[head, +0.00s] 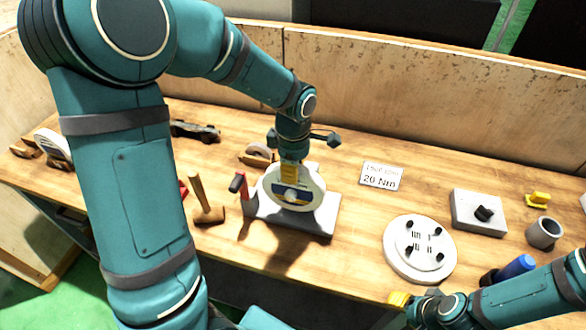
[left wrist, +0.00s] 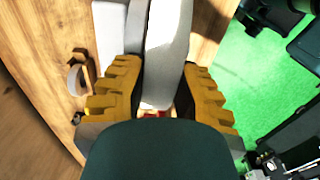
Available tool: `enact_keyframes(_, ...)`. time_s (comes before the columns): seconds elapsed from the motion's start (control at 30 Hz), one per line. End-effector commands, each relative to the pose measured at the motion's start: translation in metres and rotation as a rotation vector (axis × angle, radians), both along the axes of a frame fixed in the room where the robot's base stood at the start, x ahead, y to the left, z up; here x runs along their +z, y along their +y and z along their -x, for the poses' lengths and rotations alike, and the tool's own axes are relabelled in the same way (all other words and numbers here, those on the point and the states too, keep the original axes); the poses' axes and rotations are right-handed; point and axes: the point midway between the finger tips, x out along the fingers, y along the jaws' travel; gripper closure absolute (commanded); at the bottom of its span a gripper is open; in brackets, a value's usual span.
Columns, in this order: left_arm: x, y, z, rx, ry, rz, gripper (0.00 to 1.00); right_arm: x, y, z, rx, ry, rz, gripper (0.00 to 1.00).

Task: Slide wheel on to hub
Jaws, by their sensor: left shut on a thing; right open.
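The wheel (head: 292,200), a pale disc with a blue and yellow label, stands upright at the grey stand (head: 318,226) in the middle of the bench. My left gripper (head: 290,172) is shut on its upper part. In the left wrist view the yellow fingers (left wrist: 160,85) lie either side of the grey wheel (left wrist: 168,45). I cannot tell whether the wheel touches the stand. A round white flange (head: 396,262) with several black bolts, perhaps the hub, lies flat to the right. My right gripper (head: 400,299) is open near the front edge, partly cut off.
A wooden mallet (head: 208,213) and a red-and-black tool (head: 239,185) are left of the stand. A "20 Nm" sign (head: 381,176), a grey block with a black knob (head: 478,212), a grey cup (head: 544,233) and a blue cylinder (head: 515,267) are right. A wooden wall backs the bench.

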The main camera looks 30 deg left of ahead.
Motion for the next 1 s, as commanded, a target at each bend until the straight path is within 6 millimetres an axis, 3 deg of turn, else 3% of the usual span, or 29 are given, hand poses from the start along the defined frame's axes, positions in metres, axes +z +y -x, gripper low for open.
enact_keyframes(0.67, 0.0019, 0.0022, -0.0093, 0.000, -0.007, 0.000, 1.00, 0.0012, 0.0000, 0.0000, 0.000, 0.000, 0.000, 0.51)
enact_keyframes(0.7, 0.0020, 0.0022, -0.0096, 0.000, -0.008, 0.000, 0.58, 0.0012, 0.0001, 0.0000, 0.000, 0.000, 0.000, 0.51)
enact_keyframes(0.73, 0.0020, 0.0022, -0.0096, 0.000, -0.008, 0.000, 0.48, 0.0012, 0.0001, 0.0000, 0.000, 0.000, 0.000, 0.51)
enact_keyframes(0.77, 0.0018, 0.0022, -0.0095, 0.000, -0.007, 0.000, 0.44, 0.0012, 0.0001, -0.0001, 0.000, 0.000, 0.000, 0.51)
enact_keyframes(1.0, -0.0006, 0.0021, -0.0072, 0.000, 0.001, -0.001, 0.44, 0.0011, 0.0000, -0.0001, 0.000, 0.000, 0.000, 0.51)
